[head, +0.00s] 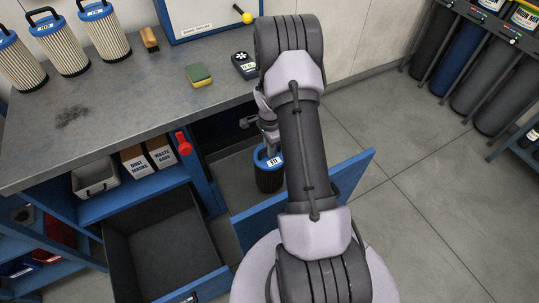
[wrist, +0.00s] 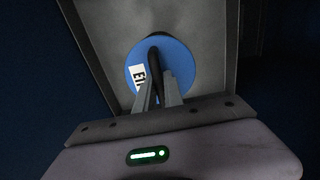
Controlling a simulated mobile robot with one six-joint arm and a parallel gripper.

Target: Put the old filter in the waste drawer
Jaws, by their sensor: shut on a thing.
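The old filter (head: 268,180) has a dark pleated body, a blue cap with a white label, and a black handle. My gripper (head: 270,146) is above it, partly hidden by my arm. In the wrist view, the fingers of my gripper (wrist: 158,90) are shut on the handle, over the blue cap of the filter (wrist: 178,58). The filter is upright within the outline of the open right drawer (head: 228,168), which has a grey floor. Whether it touches the floor, I cannot tell. No marking on either drawer tells me which is the waste drawer.
A second open drawer (head: 160,245) at lower left looks empty. Pale filters (head: 60,45) stand on the workbench (head: 130,95), with a sponge (head: 198,75) and a dark meter (head: 244,65). A red handle (head: 183,143) sticks out by the shelf.

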